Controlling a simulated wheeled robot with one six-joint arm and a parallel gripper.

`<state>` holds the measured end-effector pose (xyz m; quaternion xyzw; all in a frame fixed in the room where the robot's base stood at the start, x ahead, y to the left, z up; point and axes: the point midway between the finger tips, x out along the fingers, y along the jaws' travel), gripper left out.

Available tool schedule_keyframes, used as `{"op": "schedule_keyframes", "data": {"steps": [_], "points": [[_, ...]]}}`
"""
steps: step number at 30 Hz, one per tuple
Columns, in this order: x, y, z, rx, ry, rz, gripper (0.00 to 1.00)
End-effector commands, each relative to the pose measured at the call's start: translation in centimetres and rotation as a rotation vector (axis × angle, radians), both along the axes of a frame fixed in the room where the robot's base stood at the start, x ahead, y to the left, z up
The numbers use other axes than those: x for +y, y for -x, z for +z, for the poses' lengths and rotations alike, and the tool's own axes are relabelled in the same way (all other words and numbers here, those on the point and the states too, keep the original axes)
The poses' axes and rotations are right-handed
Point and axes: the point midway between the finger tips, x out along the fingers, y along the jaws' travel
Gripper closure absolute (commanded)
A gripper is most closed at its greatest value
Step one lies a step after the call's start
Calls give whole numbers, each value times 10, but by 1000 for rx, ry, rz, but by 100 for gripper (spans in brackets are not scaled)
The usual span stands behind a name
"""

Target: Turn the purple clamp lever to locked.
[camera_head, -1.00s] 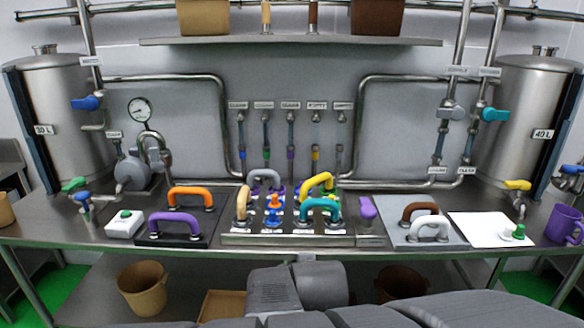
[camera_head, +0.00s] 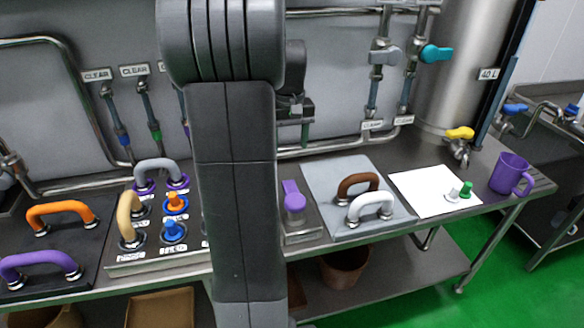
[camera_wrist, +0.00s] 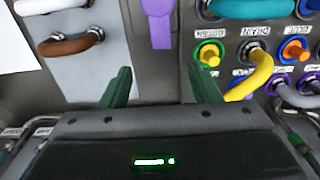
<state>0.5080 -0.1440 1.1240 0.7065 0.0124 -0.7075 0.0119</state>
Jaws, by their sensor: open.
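The purple clamp lever (camera_head: 293,197) sits on a narrow metal plate (camera_head: 300,237) at the bench front, just right of my arm in the head view. In the wrist view the lever (camera_wrist: 160,24) lies straight along the picture at the top, ahead of the gap between my fingers. Its upper end is cut off there. My gripper (camera_wrist: 162,82) is open and empty, its two dark green fingers apart and not touching the lever. In the head view my arm hides part of the panel left of the lever.
Right of the lever a grey board (camera_head: 325,180) carries a brown handle (camera_head: 358,184) and a white handle (camera_head: 369,208). On the left are the button panel's grey handle (camera_head: 160,166) and beige handle (camera_head: 129,222). A purple mug (camera_head: 511,174) stands at the right end.

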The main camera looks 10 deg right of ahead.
Motion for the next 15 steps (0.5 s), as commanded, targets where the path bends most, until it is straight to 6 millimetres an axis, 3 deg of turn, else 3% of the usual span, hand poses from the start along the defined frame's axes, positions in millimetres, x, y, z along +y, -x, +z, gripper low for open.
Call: {"op": "schedule_keyframes", "data": {"steps": [5,15], "points": [[0,0,-17,6,-1,0,44],[0,1,-88,8,-2,0,44]]}}
